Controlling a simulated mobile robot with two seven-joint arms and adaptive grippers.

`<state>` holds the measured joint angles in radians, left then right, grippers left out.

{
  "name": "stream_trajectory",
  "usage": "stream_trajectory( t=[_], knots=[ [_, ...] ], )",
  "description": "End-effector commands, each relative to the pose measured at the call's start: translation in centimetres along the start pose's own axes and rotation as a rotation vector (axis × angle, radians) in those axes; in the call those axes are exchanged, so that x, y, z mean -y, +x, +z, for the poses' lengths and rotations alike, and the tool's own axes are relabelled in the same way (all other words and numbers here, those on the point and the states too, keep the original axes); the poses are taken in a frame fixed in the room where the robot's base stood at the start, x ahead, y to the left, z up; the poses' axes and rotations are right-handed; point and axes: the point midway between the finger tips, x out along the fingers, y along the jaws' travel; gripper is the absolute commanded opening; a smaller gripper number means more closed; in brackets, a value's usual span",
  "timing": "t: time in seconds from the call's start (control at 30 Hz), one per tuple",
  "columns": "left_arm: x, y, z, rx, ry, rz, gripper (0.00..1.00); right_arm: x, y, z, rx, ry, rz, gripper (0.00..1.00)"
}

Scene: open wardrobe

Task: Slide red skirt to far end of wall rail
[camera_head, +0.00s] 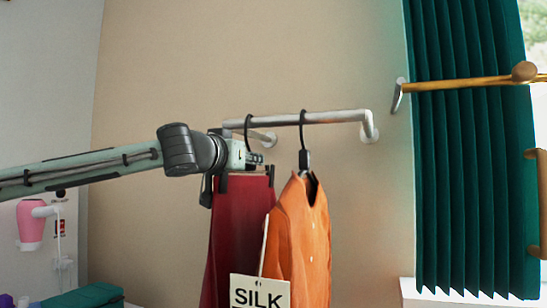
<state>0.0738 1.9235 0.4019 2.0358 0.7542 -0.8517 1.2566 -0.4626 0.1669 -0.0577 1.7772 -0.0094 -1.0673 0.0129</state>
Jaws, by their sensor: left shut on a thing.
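The red skirt (232,225) hangs by clips from a hanger with a dark hook (248,128) on the metal wall rail (330,117), toward the rail's left part. My left gripper (256,158) comes in from the left just below the rail. It is shut on the skirt's hanger, just above the skirt; its fingers partly hide the hanger. My right gripper is not in view.
An orange shirt (305,235) hangs on the same rail, right of the skirt and partly overlapping it. A white "SILK" tag (260,293) hangs low in front. A brass curtain rod (460,84) and green curtain (470,190) are at right. A pink hairdryer (31,225) hangs at left.

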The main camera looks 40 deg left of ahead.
Motion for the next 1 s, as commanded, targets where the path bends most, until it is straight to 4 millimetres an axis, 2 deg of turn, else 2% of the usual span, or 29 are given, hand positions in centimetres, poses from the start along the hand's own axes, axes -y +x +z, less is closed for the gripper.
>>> stream_trajectory(
  t=[0.13,0.17,0.3,0.37,0.73,0.87,1.0],
  knots=[
    [1.3,-0.1,-0.2,-0.003,-0.004,-0.002,0.0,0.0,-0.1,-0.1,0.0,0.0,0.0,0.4],
    [1.4,0.0,-0.2,-0.003,-0.002,-0.001,0.18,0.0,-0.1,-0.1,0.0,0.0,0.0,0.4],
    [1.3,0.0,-0.1,-0.001,0.001,-0.001,0.35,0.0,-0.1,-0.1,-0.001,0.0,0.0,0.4],
    [1.3,0.0,-0.1,-0.001,0.001,-0.001,0.41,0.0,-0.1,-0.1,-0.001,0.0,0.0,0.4],
    [1.3,-0.4,0.0,0.001,-0.001,-0.001,0.41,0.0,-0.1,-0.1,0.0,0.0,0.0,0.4],
    [1.2,-1.9,-0.1,-0.003,-0.004,0.001,0.41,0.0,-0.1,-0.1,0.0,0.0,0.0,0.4],
    [1.2,-4.4,-0.2,-0.006,-0.006,0.003,0.41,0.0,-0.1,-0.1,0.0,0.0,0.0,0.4]
  ],
)
